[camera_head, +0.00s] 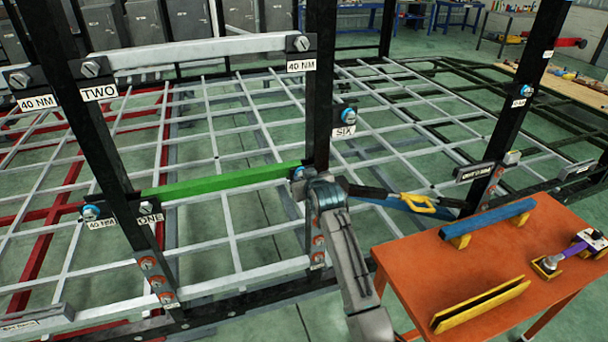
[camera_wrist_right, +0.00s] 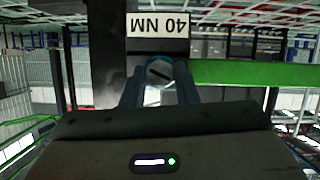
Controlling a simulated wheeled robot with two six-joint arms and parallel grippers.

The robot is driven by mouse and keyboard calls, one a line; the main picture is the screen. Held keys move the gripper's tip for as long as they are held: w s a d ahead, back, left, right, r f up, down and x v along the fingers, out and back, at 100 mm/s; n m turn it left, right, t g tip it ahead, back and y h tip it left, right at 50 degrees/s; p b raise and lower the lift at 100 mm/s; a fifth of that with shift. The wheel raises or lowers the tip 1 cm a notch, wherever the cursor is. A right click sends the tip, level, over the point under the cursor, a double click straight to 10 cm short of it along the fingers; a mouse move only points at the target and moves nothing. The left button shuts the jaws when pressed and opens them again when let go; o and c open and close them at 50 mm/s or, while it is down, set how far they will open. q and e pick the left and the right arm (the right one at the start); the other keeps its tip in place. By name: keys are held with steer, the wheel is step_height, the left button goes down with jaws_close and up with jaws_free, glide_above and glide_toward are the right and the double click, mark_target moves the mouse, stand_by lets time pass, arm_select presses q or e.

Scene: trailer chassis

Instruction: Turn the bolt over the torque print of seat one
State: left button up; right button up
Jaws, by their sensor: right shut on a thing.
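The green bar (camera_head: 225,182) of seat one spans between two black posts. Its left end has a slotted grey bolt (camera_head: 146,207) above the ONE label (camera_head: 150,219). At its right end my right gripper (camera_head: 312,182) is shut on a bolt at the post. In the right wrist view that bolt (camera_wrist_right: 160,71) has a slotted, pale head between the fingers of my right gripper (camera_wrist_right: 160,88). The 40 NM print (camera_wrist_right: 158,24) shows upside down beside this bolt, and the green bar (camera_wrist_right: 250,74) runs off to the right. In the head view my gripper hides that print. My left gripper is out of view.
A grey bar (camera_head: 200,50) of seat two crosses above. A bolt with a blue ring (camera_head: 346,115) sits over the SIX label (camera_head: 344,131). An orange table (camera_head: 420,255) at right holds a blue bar (camera_head: 488,222), a yellow-black piece (camera_head: 480,305) and a purple-handled tool (camera_head: 570,252).

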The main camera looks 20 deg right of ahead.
steer(key=shift+d+f+m+y+p, duration=0.1)
steer(key=shift+f+m+y+p, duration=0.1)
steer(key=shift+m+y, duration=0.8)
steer(key=shift+d+f+m+y+p, duration=0.15)
steer(key=shift+m+y, duration=0.45)
steer(key=shift+m, duration=0.8)
steer(key=shift+a, duration=0.1)
steer(key=o, duration=1)
steer(key=shift+s+r, duration=0.1)
steer(key=shift+r, duration=0.15)
steer(key=shift+s, duration=0.1)
